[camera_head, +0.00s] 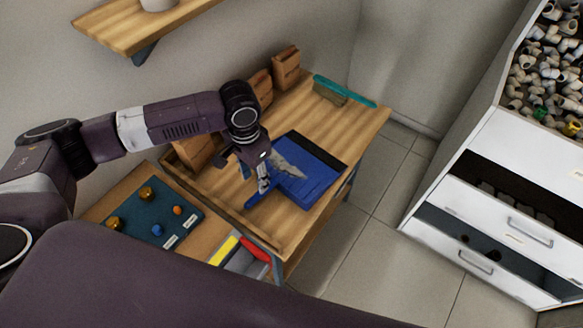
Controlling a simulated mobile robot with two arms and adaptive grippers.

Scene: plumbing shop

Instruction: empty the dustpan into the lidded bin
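A blue dustpan (318,187) with a dark front lip lies on the wooden workbench (355,122). Grey debris (289,165) lies in its pan. My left gripper (263,191) points down at the pan's near-left side, where the handle would be. The gripper covers that area, so I cannot tell whether its fingers are around the handle or only beside it. My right gripper is not in view. I cannot make out a lidded bin.
A teal brush (345,92) lies at the bench's far edge, near wooden boxes (286,68). A teal mat (150,222) with small brass parts lies front left. Red and yellow items (256,249) sit nearby. White drawers (500,224) stand right, beyond clear tiled floor (372,215).

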